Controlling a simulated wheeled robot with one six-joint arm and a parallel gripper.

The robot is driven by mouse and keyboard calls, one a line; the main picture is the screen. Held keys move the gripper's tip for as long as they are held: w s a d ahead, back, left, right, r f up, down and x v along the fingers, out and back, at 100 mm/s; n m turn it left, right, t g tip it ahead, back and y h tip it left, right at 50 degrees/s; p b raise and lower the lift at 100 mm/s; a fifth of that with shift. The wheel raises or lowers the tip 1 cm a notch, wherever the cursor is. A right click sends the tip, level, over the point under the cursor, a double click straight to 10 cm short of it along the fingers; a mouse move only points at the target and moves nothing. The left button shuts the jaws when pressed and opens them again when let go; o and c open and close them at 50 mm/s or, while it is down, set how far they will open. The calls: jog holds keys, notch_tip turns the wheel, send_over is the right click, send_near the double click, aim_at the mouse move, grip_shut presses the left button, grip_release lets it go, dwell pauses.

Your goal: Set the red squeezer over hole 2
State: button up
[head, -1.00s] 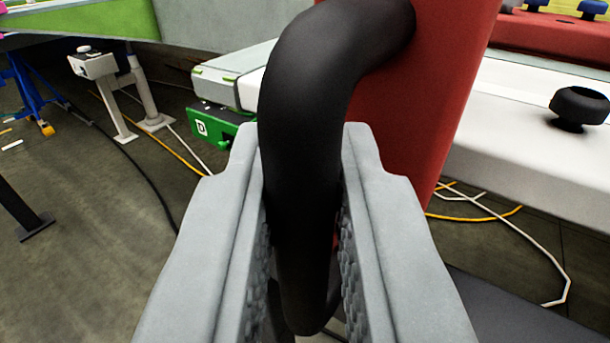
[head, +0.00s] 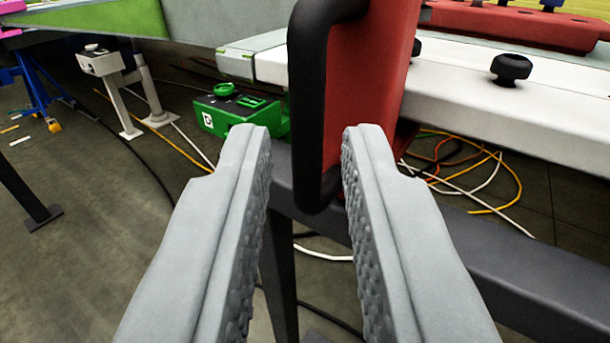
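The red squeezer (head: 368,85) stands upright just ahead of my gripper, at the edge of the white beam (head: 460,105). Its black loop handle (head: 307,105) faces me. My gripper (head: 308,150) is open, with clear gaps on both sides of the handle. The handle is a little beyond or just between the fingertips, and neither finger appears to touch it. The top of the squeezer is cut off by the picture edge. Hole 2 cannot be made out, and how the squeezer sits on the beam is hidden.
A black knob (head: 511,68) is on the white beam at right, with a red plate (head: 520,22) behind it. A green box (head: 236,112) is behind the left finger. A dark rail (head: 475,245) runs below. Loose cables (head: 480,185) lie on the floor. A grey-green panel spans the upper left.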

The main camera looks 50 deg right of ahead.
jog(key=v, duration=1.1)
jog(key=shift+w, duration=0.1)
jog(key=s+a+r+n+t+y, duration=0.3)
jog(key=s+a+r+t+y, duration=0.15)
jog(key=s+r, duration=0.4)
jog(key=s+a+r+n+t+y, duration=0.35)
jog(key=s+a+r+t, duration=0.2)
jog(key=s, duration=0.65)
jog(key=s+a+f+n+g+y, duration=0.1)
jog(key=s+f+y, duration=0.1)
jog(key=s, duration=0.6)
jog(key=s+a+f+n+g+y, duration=0.1)
jog(key=s+f, duration=0.3)
jog(key=s, duration=0.5)
jog(key=s+a+f+n+g+y, duration=0.1)
jog(key=s+a+f+n+y, duration=0.1)
jog(key=s, duration=0.7)
jog(key=shift+s+a+f+y, duration=0.25)
jog(key=shift+a+f+y, duration=0.35)
jog(key=shift+a+y, duration=0.2)
